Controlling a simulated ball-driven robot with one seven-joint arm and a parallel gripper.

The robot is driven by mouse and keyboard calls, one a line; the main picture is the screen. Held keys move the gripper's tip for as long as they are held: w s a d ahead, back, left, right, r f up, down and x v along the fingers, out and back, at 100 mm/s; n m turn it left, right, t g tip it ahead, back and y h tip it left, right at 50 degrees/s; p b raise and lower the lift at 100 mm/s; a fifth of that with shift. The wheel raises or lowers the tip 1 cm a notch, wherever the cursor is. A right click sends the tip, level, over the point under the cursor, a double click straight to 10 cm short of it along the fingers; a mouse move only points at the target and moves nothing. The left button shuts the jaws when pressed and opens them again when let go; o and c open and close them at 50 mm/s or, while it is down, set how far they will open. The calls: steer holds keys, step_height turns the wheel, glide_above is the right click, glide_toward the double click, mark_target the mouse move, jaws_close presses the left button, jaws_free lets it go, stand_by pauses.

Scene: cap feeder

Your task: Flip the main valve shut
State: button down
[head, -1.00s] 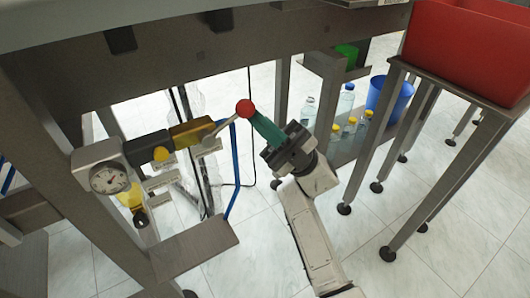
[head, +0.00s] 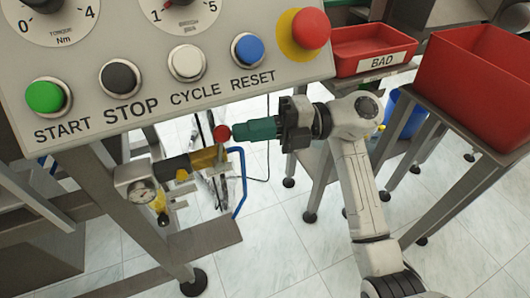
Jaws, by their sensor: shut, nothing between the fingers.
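The main valve (head: 207,158) has a yellow body in the pipe row under the control panel. Its lever ends in a red ball (head: 222,133), which shows just above and right of the body. Most of the lever's rod is hard to make out. My gripper (head: 236,131) comes in from the right with its green fingers shut and empty. The fingertips are right beside the ball in the picture; I cannot tell whether they touch it.
A pressure gauge (head: 141,193) and a black fitting (head: 177,166) are left of the valve, with a blue hose (head: 242,180) at its right. The control panel (head: 150,75) overhangs from above. A red bin marked BAD (head: 372,42) stands at the upper right.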

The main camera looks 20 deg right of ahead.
steer(key=shift+a+r+h+p, duration=0.4)
steer(key=shift+r+h+p, duration=0.2)
steer(key=shift+h+p, duration=0.1)
steer(key=shift+a+p, duration=0.55)
steer(key=shift+p, duration=0.05)
steer(key=shift+a, duration=0.1)
steer(key=shift+r, duration=0.1)
steer(key=p+v, duration=0.1)
steer(key=v, duration=1)
